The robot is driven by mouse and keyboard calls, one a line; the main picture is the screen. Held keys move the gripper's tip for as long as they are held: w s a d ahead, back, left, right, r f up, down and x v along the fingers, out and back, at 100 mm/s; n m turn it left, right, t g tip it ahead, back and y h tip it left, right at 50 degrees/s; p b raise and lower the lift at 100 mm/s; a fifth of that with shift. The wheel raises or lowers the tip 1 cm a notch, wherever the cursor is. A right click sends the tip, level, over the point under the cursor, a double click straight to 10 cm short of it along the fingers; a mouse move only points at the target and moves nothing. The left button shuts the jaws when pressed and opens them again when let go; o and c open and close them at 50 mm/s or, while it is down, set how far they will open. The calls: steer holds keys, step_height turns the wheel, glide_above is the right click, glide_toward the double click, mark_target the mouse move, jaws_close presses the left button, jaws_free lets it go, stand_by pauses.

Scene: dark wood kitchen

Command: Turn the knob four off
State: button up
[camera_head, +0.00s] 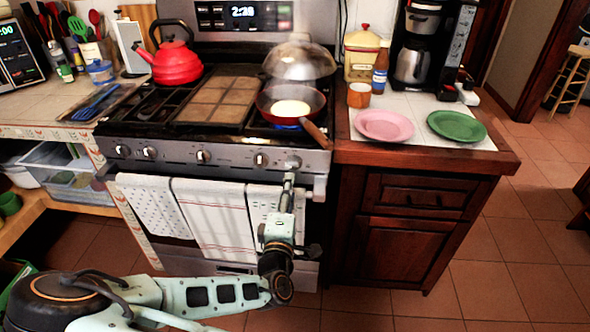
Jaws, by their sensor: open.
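The stove (225,145) has a row of several knobs along its front panel. The rightmost knob (293,162) sits below the pan, with another knob (260,159) just to its left. No numbering on the knobs is readable. A pan (312,110) with a pale round food in it stands on the front right burner, and a bluish glow shows beneath it. My gripper (289,178) is open and empty, pointing up just below the rightmost knob. Its fingertips are small and partly merge with the panel, so I cannot tell whether they touch the knob.
Towels (215,215) hang on the oven handle left of my gripper. The pan's wooden handle (317,135) sticks out above the panel's right end. A red kettle (175,62) stands at the back left. A pink plate (384,125) and a green plate (456,126) lie on the right counter.

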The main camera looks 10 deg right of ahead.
mark_target(294, 167)
steer(key=x, duration=0.9)
steer(key=shift+w, duration=0.15)
steer(key=shift+c, duration=0.3)
steer(key=c, duration=0.8)
